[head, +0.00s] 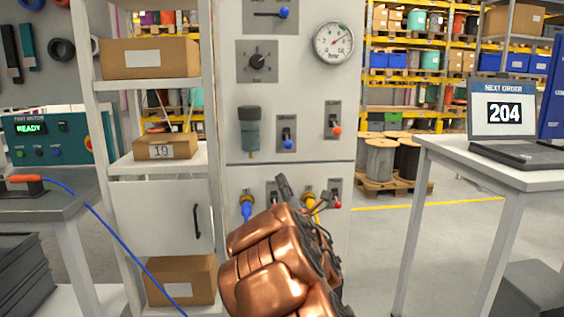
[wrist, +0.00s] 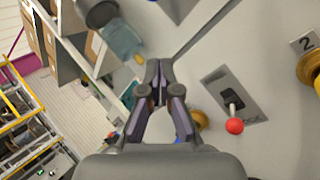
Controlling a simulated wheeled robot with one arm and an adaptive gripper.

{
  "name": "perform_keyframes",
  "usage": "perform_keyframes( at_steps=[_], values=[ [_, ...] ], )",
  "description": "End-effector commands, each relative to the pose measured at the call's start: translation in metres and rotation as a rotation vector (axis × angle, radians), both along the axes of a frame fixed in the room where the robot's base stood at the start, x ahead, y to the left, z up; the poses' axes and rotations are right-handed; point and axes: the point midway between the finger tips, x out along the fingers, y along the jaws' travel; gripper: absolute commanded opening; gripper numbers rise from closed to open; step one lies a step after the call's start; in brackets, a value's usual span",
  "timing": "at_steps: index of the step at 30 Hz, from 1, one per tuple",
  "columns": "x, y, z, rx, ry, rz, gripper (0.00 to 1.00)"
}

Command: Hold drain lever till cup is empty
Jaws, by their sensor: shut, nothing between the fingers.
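The cup (head: 250,131) is a clear grey-teal bowl under a dark cap on the grey panel. In the wrist view the cup (wrist: 121,40) is at upper left, with a small amber tip at its lower end. I cannot tell its liquid level. My gripper (wrist: 158,66) is shut and empty, in front of the panel below the cup's tip, apart from it. In the head view my gripper (head: 281,180) partly hides the lower controls. A red-knobbed lever (wrist: 234,121) stands right of my fingers, untouched. No label shows which lever is the drain lever.
Upper levers have a blue knob (head: 288,144) and an orange knob (head: 337,130). A gauge (head: 334,44) is above. A blue coupling (head: 246,208) and a yellow coupling (head: 308,198) sit low on the panel. A shelf with boxes (head: 150,58) stands left; a laptop table (head: 500,172) stands right.

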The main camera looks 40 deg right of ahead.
Motion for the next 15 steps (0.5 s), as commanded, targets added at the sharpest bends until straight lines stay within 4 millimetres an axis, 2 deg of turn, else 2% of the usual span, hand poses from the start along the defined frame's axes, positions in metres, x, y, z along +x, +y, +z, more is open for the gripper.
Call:
perform_keyframes(
  at_steps=[5, 15],
  values=[
    [-0.0028, 0.0013, -0.0021, -0.057, -0.014, 0.002, 0.00],
    [-0.0022, 0.0016, -0.0010, -0.057, -0.014, 0.002, 0.00]
  ],
)
